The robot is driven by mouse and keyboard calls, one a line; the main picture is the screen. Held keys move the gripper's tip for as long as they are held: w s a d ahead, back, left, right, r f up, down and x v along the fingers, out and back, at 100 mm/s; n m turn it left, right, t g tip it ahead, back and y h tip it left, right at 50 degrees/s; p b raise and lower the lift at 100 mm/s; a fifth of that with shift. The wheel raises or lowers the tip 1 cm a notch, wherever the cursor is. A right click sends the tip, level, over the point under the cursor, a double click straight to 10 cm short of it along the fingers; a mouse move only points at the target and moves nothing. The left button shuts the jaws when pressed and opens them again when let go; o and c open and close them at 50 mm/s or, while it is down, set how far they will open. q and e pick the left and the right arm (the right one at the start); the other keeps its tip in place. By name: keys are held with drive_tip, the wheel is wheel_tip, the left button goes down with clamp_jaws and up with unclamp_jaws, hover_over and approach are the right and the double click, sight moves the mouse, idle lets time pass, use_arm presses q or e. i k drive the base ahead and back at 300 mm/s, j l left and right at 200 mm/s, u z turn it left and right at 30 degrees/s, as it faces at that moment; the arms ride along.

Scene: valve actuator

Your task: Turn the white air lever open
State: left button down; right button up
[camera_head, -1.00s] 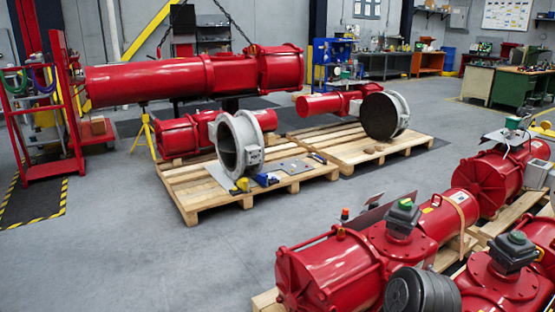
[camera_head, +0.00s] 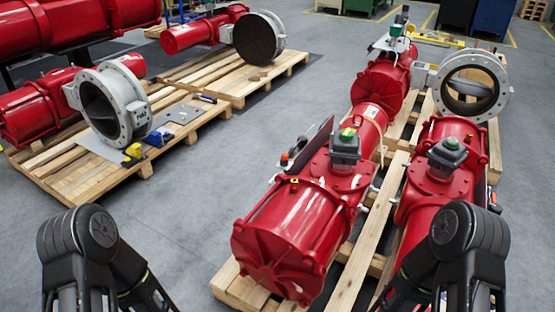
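A red valve actuator (camera_head: 300,225) lies on a wooden pallet in the middle right of the head view, with a grey box and yellow-green indicator (camera_head: 345,140) on top. A second red actuator (camera_head: 435,180) lies to its right, with a grey box and green indicator (camera_head: 447,152). I cannot make out a white air lever on either one. Black joints of my left and right arms show at the bottom left and bottom right. Both grippers are outside the view.
A wooden pallet (camera_head: 232,288) bears the near actuators. A grey ring-shaped valve body (camera_head: 437,85) stands behind them. At left, another pallet (camera_head: 75,195) holds a red actuator and round grey valve (camera_head: 112,105). Grey floor (camera_head: 205,200) is free between the pallets.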

sight(271, 183)
drive_tip(key=i+j+z, duration=0.1)
drive_tip(key=z, duration=1.1)
drive_tip(key=j+z, duration=0.6)
drive_tip(key=j, duration=0.25)
drive_tip(key=k+j+z, duration=0.1)
drive_tip(key=j+z, duration=0.15)
drive_tip(key=j, duration=0.15)
drive_tip(key=k+j+z, duration=0.1)
drive_tip(key=j+z, duration=0.2)
drive_tip(key=k+j+z, duration=0.15)
drive_tip(key=j+z, duration=0.15)
drive_tip(key=j, duration=0.2)
drive_tip(key=k+j+z, duration=0.15)
drive_tip(key=j+z, duration=0.15)
drive_tip(key=k+j, duration=0.35)
drive_tip(key=j, duration=0.2)
drive_tip(key=k+j, duration=0.3)
drive_tip(key=j, duration=0.25)
drive_tip(key=k+j+z, duration=0.1)
drive_tip(key=k+j, duration=0.25)
drive_tip(key=j, duration=0.2)
drive_tip(key=k+j, duration=0.35)
drive_tip(key=j, duration=0.15)
